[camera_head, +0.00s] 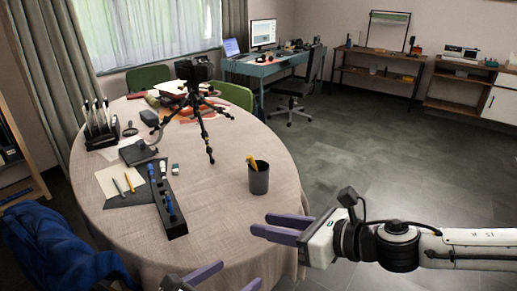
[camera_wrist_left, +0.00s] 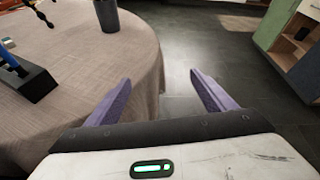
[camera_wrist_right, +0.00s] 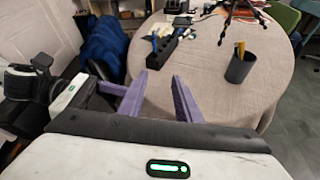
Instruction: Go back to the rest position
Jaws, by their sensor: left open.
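My left gripper (camera_head: 238,275) is at the bottom of the head view, at the table's near edge, mostly cut off by the frame. In the left wrist view its purple fingers (camera_wrist_left: 160,77) stand apart with nothing between them. My right gripper (camera_head: 260,224) reaches in from the right, near the table's right front edge. In the right wrist view its fingers (camera_wrist_right: 161,75) are apart and empty. The black tripod (camera_head: 195,100) stands upright on the round cloth-covered table (camera_head: 225,150), apart from both grippers.
A dark cup (camera_head: 259,180) with yellow items stands on the table near my right gripper. A black holder (camera_head: 166,200) with blue tools lies to the left. A blue cloth (camera_head: 55,245) is at the lower left. Open floor (camera_head: 345,140) lies right of the table.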

